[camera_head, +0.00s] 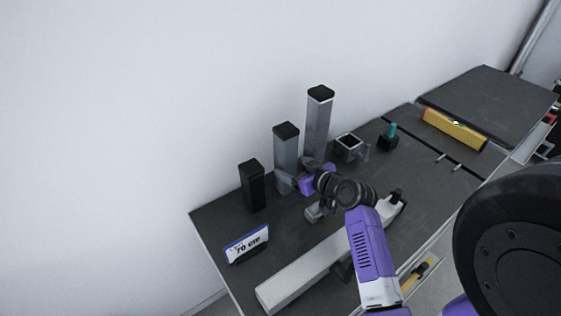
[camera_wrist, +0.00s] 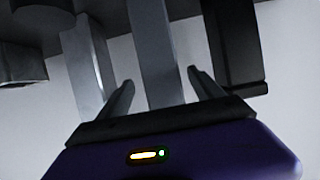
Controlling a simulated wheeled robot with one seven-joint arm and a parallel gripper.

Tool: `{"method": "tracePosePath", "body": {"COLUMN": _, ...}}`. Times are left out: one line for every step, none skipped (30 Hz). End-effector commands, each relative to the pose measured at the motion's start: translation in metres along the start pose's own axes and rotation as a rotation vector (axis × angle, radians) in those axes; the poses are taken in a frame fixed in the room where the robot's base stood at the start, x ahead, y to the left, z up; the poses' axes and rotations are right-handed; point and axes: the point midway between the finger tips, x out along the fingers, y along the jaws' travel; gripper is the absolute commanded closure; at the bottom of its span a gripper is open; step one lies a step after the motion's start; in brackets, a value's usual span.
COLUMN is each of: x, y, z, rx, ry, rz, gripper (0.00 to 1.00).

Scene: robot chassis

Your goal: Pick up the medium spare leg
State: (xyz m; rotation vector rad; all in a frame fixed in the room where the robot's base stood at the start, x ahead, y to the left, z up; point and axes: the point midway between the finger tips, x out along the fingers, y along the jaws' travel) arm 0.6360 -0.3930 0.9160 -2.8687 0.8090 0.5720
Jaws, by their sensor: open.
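The medium spare leg (camera_head: 286,146) is a grey square post with a dark top, standing upright between a shorter black leg (camera_head: 252,187) and a taller grey leg (camera_head: 317,125). My gripper (camera_head: 291,182) is open beside its lower part. In the wrist view, which looks upside down, the medium leg (camera_wrist: 154,45) shows between my two spread fingers (camera_wrist: 160,78). A gap shows on each side, and I see no grip on it. The tall leg (camera_wrist: 86,68) is at the left there, and the black leg (camera_wrist: 232,45) is at the right.
The dark table (camera_head: 215,218) carries a "70 cm" sign (camera_head: 247,244), a long pale beam (camera_head: 305,272), a square metal bracket (camera_head: 349,147), a teal-topped item (camera_head: 389,137) and a yellow level (camera_head: 454,128). A white wall stands behind the legs.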

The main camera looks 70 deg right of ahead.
Motion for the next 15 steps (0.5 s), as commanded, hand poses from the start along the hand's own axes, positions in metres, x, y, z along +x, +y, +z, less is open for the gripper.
{"method": "tracePosePath", "body": {"x": 0.004, "y": 0.000, "z": -0.001, "rx": 0.000, "ry": 0.000, "rz": 0.000, "gripper": 0.24}}
{"method": "tracePosePath", "body": {"x": 0.007, "y": 0.000, "z": -0.001, "rx": 0.001, "ry": 0.000, "rz": 0.000, "gripper": 0.24}}
{"method": "tracePosePath", "body": {"x": 0.012, "y": 0.000, "z": -0.001, "rx": 0.001, "ry": 0.000, "rz": 0.001, "gripper": 0.24}}
{"method": "tracePosePath", "body": {"x": 0.015, "y": 0.000, "z": -0.002, "rx": 0.000, "ry": 0.001, "rz": 0.001, "gripper": 0.24}}
{"method": "tracePosePath", "body": {"x": 0.018, "y": 0.000, "z": -0.001, "rx": 0.000, "ry": 0.001, "rz": 0.000, "gripper": 0.24}}
{"method": "tracePosePath", "body": {"x": 0.022, "y": 0.000, "z": -0.001, "rx": 0.000, "ry": 0.000, "rz": 0.000, "gripper": 0.24}}
{"method": "tracePosePath", "body": {"x": 0.024, "y": 0.000, "z": -0.001, "rx": 0.000, "ry": 0.000, "rz": 0.000, "gripper": 0.24}}
{"method": "tracePosePath", "body": {"x": 0.027, "y": 0.000, "z": -0.001, "rx": 0.001, "ry": 0.000, "rz": 0.000, "gripper": 0.24}}
{"method": "tracePosePath", "body": {"x": 0.030, "y": 0.000, "z": -0.001, "rx": 0.001, "ry": 0.000, "rz": 0.001, "gripper": 0.24}}
{"method": "tracePosePath", "body": {"x": 0.034, "y": -0.001, "z": -0.002, "rx": 0.001, "ry": 0.001, "rz": 0.000, "gripper": 0.24}}
{"method": "tracePosePath", "body": {"x": 0.038, "y": -0.001, "z": -0.001, "rx": 0.001, "ry": -0.001, "rz": 0.000, "gripper": 0.24}}
{"method": "tracePosePath", "body": {"x": 0.043, "y": -0.002, "z": -0.001, "rx": 0.000, "ry": 0.000, "rz": -0.001, "gripper": 0.24}}
{"method": "tracePosePath", "body": {"x": 0.047, "y": -0.002, "z": -0.001, "rx": 0.001, "ry": 0.000, "rz": 0.000, "gripper": 0.24}}
{"method": "tracePosePath", "body": {"x": 0.051, "y": -0.002, "z": -0.001, "rx": 0.001, "ry": 0.000, "rz": 0.000, "gripper": 0.24}}
{"method": "tracePosePath", "body": {"x": 0.057, "y": -0.002, "z": 0.000, "rx": 0.001, "ry": 0.000, "rz": 0.000, "gripper": 0.24}}
